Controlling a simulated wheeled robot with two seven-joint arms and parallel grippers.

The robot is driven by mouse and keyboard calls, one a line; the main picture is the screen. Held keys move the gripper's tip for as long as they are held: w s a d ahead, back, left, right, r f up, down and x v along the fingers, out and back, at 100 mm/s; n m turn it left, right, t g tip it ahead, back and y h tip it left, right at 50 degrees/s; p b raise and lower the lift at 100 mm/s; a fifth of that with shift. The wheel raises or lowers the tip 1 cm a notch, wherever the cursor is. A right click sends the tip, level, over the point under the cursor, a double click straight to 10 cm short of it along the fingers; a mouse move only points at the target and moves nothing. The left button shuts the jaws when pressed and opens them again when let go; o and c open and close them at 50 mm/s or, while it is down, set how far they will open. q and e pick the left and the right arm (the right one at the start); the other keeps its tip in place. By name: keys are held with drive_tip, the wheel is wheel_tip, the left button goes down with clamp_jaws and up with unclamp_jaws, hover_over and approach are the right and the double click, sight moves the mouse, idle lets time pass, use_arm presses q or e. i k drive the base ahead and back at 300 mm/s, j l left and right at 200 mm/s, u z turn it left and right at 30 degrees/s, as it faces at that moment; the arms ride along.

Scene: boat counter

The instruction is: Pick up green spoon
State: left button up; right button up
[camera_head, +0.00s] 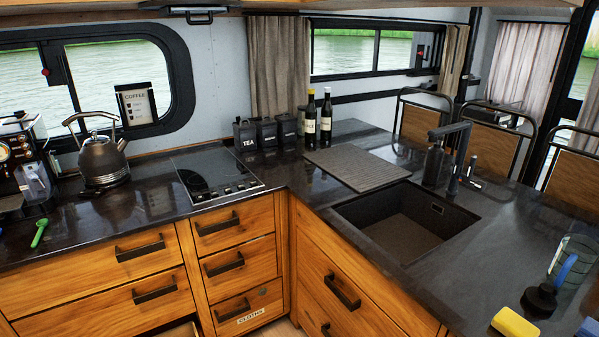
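The green spoon (39,232) lies on the dark countertop at the far left, near the counter's front edge and in front of the coffee machine. Its wider end points toward the back and its other end toward the front. Nothing covers it. Neither of my grippers shows in the head view.
A coffee machine (22,165) and a kettle (103,160) stand behind the spoon. A hob (214,177) lies further right. A sink (405,222), a yellow sponge (514,325) and a clear jug (572,262) are on the right counter. An open drawer (180,330) shows at bottom.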

sight(42, 223)
drive_tip(key=u, duration=1.6)
